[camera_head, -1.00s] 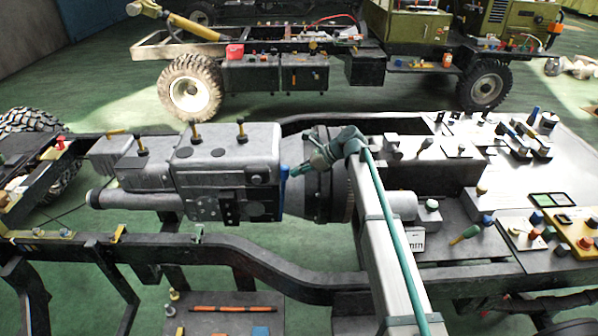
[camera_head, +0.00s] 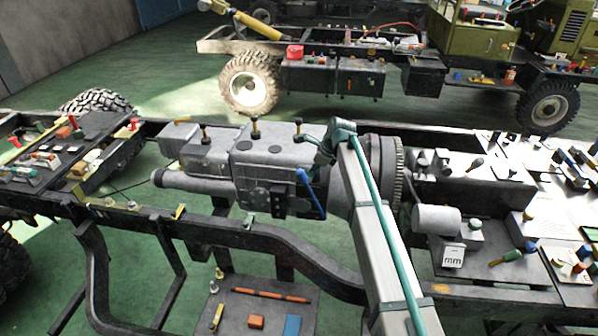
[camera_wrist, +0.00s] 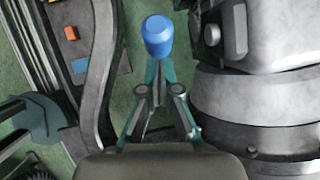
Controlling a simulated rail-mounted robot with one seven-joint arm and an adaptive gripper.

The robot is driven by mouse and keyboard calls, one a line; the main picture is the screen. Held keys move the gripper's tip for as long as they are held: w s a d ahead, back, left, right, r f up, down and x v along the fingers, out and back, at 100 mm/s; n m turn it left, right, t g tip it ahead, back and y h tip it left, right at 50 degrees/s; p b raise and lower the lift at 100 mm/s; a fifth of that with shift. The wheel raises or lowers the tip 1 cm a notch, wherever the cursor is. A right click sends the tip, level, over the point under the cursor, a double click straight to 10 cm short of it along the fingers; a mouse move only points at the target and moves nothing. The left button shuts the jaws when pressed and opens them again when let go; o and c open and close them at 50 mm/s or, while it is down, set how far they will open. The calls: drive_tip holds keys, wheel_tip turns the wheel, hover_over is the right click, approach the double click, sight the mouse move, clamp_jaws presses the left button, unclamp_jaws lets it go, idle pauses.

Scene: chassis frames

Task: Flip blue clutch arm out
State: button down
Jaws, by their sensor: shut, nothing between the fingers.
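The blue clutch arm (camera_head: 313,195) is on the right end of the grey gearbox (camera_head: 268,165). In the head view it slants down and to the right, its lower end standing off the housing. In the wrist view its rounded blue end (camera_wrist: 157,36) lies just beyond my fingertips. My gripper (camera_head: 318,165) is teal and sits above the arm, close to its upper part. In the wrist view my gripper (camera_wrist: 160,75) has its fingertips together with nothing between them. I cannot tell whether the tips touch the blue arm.
The grey bell housing (camera_head: 372,160) is close on the right of my gripper. The dark chassis rail (camera_head: 270,240) runs in front. A low board (camera_head: 250,296) with a blue block (camera_head: 292,326) and an orange block lies below. Loaded trays stand at both sides.

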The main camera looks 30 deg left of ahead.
drive_tip(key=shift+s+a+f, duration=0.15)
drive_tip(key=shift+a, duration=0.25)
drive_tip(key=shift+s+a+f, duration=0.1)
drive_tip(key=shift+a, duration=0.25)
drive_tip(key=shift+s+a, duration=0.15)
drive_tip(key=shift+d+r, duration=0.2)
drive_tip(key=shift+d, duration=0.2)
drive_tip(key=w+d+f+b+v, duration=0.1)
drive_tip(key=d+v, duration=0.1)
drive_tip(key=v, duration=1)
drive_tip(key=shift+d+r+b, duration=0.15)
drive_tip(key=shift+r+b, duration=0.2)
drive_tip(key=shift+r, duration=0.05)
